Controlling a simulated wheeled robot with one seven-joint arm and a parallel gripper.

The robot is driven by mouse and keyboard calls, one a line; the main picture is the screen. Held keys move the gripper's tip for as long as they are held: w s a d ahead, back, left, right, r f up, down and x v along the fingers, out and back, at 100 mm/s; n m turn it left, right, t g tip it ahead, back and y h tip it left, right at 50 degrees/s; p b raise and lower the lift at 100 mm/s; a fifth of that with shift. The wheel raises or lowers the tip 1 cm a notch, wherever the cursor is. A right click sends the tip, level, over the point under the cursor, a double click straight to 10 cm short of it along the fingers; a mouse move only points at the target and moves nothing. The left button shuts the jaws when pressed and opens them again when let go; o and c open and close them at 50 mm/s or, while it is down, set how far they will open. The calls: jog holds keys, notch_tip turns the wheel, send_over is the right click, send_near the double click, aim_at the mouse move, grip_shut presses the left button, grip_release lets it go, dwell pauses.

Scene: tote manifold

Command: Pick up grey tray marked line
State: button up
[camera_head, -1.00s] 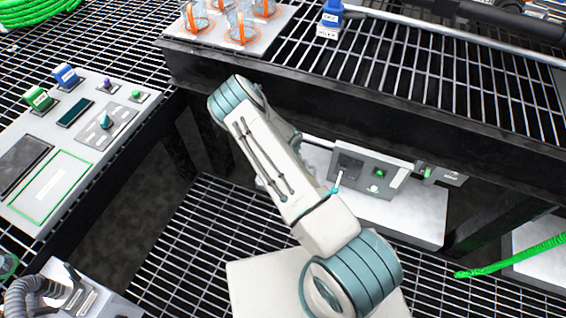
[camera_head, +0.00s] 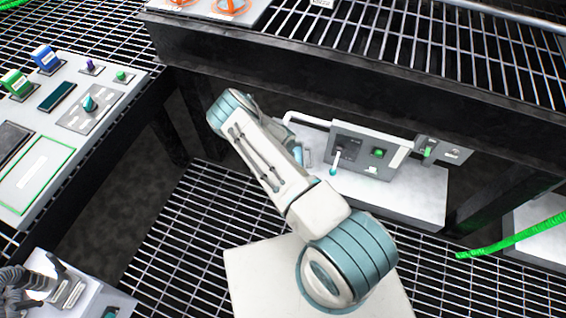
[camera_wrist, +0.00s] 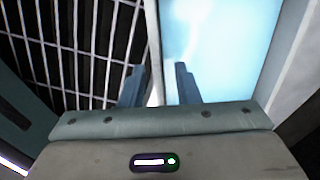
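I cannot make out a tray marked line for certain in either view. A light grey tray (camera_head: 207,8) with orange-ringed glasses stands on the upper grating shelf, cut by the top edge of the head view; no marking on it is readable. In the wrist view my gripper (camera_wrist: 161,85) has its two dark fingers apart, with nothing clearly held between them. Beyond the fingers is a pale, bright blue-white panel (camera_wrist: 220,50) with a light edge; I cannot tell what it is. In the head view my gripper is hidden behind my arm.
A grey control panel (camera_head: 130,75) with knobs and a green-outlined square is at left. A switch box (camera_head: 365,155) stands on a pale base (camera_head: 410,200) under the dark shelf edge (camera_head: 330,75). A green hose (camera_head: 510,238) is at right. Bare grating (camera_head: 180,235) lies left of my arm.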

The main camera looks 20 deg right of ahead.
jog(key=shift+f, duration=0.95)
jog(key=shift+r, duration=0.1)
grip_shut()
